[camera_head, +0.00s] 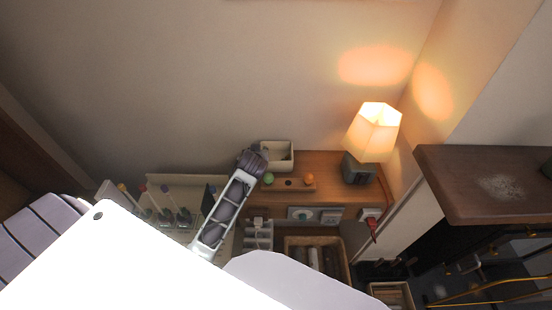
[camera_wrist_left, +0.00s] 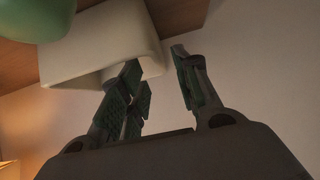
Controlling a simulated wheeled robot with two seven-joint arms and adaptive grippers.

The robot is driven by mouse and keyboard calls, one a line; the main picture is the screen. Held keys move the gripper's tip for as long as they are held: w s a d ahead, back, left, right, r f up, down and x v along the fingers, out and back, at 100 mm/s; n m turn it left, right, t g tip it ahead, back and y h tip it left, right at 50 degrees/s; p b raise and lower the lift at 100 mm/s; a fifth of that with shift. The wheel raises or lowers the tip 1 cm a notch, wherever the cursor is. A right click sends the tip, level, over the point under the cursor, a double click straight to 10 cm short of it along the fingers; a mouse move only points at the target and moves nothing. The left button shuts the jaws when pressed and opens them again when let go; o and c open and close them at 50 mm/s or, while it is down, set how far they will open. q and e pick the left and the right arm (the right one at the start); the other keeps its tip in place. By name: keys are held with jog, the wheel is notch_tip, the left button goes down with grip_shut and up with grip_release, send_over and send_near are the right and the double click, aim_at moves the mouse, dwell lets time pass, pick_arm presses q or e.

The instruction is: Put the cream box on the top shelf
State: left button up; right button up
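The cream box (camera_head: 277,155) is an open-topped rectangular box at the back left of the wooden top shelf (camera_head: 332,165), against the wall. It looks to be resting on the wood. It also shows in the left wrist view (camera_wrist_left: 108,48), with the wood (camera_wrist_left: 180,14) behind it. My left gripper (camera_head: 252,160) is just left of the box. In the left wrist view its fingers (camera_wrist_left: 160,72) are spread apart with wall showing between them; the box is close to one fingertip, and I cannot tell whether they touch. My right gripper is not in view.
A green ball (camera_head: 268,179) and an orange ball (camera_head: 308,178) sit on a small wooden holder in front of the box. A lit lamp (camera_head: 373,132) stands at the shelf's right. Bottles (camera_head: 165,215) stand at left. A dark wooden table (camera_head: 487,182) is at far right.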

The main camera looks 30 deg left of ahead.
pick_arm(q)
jog(key=shift+w+a+f, duration=0.1)
jog(key=shift+w, duration=0.05)
dwell(0.3)
jog(key=shift+x, duration=2.45)
grip_shut()
jog(key=shift+w, duration=0.1)
